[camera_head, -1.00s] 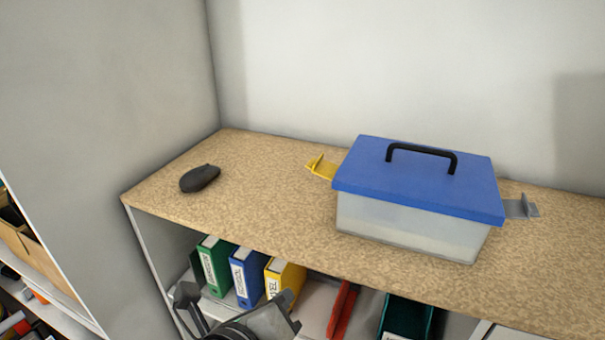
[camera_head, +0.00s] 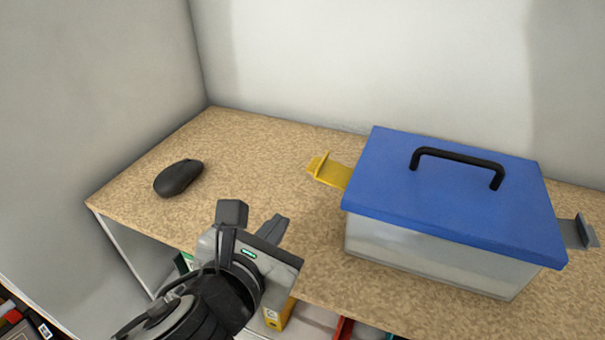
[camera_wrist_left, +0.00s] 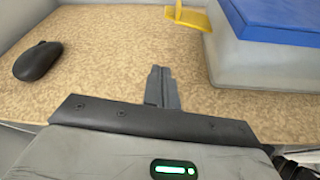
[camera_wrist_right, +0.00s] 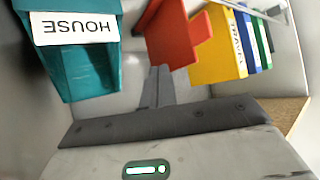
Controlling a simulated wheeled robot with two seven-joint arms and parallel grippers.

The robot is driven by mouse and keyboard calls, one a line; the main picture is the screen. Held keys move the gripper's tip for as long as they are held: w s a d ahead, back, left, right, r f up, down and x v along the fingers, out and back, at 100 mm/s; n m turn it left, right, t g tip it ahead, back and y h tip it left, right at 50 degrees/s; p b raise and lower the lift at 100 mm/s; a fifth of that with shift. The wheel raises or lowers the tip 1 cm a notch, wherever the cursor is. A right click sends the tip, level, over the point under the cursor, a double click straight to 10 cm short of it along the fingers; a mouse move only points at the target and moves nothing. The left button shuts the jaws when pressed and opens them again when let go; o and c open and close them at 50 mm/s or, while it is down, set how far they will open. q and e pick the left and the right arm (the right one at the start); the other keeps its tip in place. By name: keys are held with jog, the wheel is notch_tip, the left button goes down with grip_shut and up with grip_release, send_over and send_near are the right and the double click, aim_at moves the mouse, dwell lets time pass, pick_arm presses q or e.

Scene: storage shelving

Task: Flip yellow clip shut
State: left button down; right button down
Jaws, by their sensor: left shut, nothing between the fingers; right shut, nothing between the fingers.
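The yellow clip (camera_head: 329,170) sticks out from the left side of the blue-lidded clear box (camera_head: 430,251), swung outward from the box. It also shows at the top of the left wrist view (camera_wrist_left: 189,18). A grey clip (camera_head: 580,232) sticks out on the box's right side. My left gripper (camera_head: 254,220) is over the front part of the shelf top, left of the box and nearer than the yellow clip; its fingers are shut and empty (camera_wrist_left: 161,80). My right gripper (camera_wrist_right: 159,80) shows only in its wrist view, shut and empty, facing binders below.
A dark computer mouse (camera_head: 179,178) lies on the speckled shelf top (camera_head: 251,148) at left. A teal HOUSE binder (camera_wrist_right: 85,65), a red object (camera_wrist_right: 178,35) and a yellow binder (camera_wrist_right: 215,50) are in the right wrist view.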

aim_at(298, 213)
pick_arm(q)
jog(key=shift+w+f, duration=0.1)
jog(key=shift+w, duration=0.15)
jog(key=x, duration=0.9)
jog(key=shift+w+d+f+b, duration=0.15)
jog(key=shift+w+b, duration=0.1)
jog(key=shift+b, duration=0.15)
jog(key=r, duration=0.1)
jog(key=r+p, duration=0.1)
jog(key=r, duration=0.1)
jog(key=shift+s+d, duration=0.1)
jog(key=shift+d, duration=0.2)
jog(key=shift+r, duration=0.25)
jog(key=shift+s+d+r, duration=0.1)
jog(key=shift+r, duration=0.15)
